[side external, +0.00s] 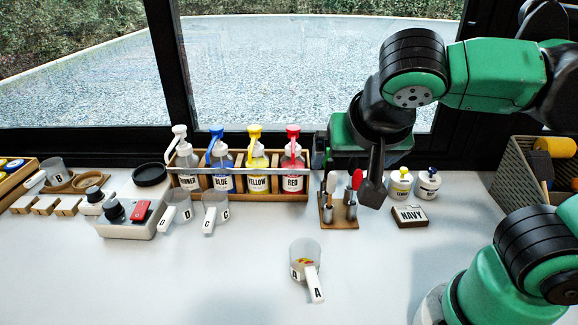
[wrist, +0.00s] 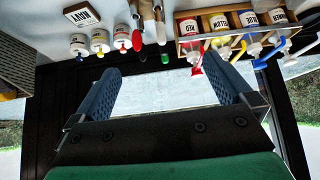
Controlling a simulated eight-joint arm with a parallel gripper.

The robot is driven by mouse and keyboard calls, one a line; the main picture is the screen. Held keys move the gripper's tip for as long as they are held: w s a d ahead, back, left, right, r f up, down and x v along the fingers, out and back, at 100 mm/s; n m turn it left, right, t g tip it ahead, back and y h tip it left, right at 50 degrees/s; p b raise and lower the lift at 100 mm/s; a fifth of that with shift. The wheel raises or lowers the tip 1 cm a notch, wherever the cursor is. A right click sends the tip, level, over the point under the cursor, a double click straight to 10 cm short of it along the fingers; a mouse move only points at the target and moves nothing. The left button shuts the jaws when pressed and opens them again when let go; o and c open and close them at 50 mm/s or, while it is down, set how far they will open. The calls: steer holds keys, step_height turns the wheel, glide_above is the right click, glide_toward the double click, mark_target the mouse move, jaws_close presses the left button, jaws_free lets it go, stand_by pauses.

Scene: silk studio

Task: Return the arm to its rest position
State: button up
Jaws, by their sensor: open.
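My green and black arm reaches in from the right in the side external view, with its wrist raised above the back of the table. My gripper (side external: 347,180) hangs above the tool stand (side external: 340,216), apart from it in height as far as I can tell. In the wrist view my gripper (wrist: 160,62) shows two blue-grey ridged fingers spread wide, with nothing held between them. The wrist camera sees the table upside down, with the bottles along its top edge.
A wooden rack (side external: 240,194) of pump bottles stands left of my gripper. Small white pots (side external: 400,184) and a NAVY block (side external: 409,216) are right. Cup A (side external: 305,255) holds colored bits at front. A grey crate (side external: 515,180) stands far right. The front left table is clear.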

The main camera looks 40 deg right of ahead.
steer(key=v, duration=0.8)
steer(key=w+d+f+n+y, duration=0.2)
steer(key=w+f+n, duration=0.2)
steer(key=f, duration=0.2)
steer(key=w+d+f+n+t+y, duration=0.1)
steer(key=w+d+f+n+y, duration=0.2)
steer(key=f, duration=0.3)
steer(key=shift+w+d+f+n, duration=0.2)
steer(key=shift+w+d+n, duration=0.05)
steer(key=shift+w+n, duration=0.25)
steer(key=shift+w+d+f+t, duration=0.1)
steer(key=shift+d+f+t, duration=0.05)
steer(key=shift+d+t, duration=0.15)
steer(key=c, duration=0.4)
steer(key=shift+n, duration=0.3)
steer(key=c, duration=0.5)
steer(key=shift+c, duration=0.2)
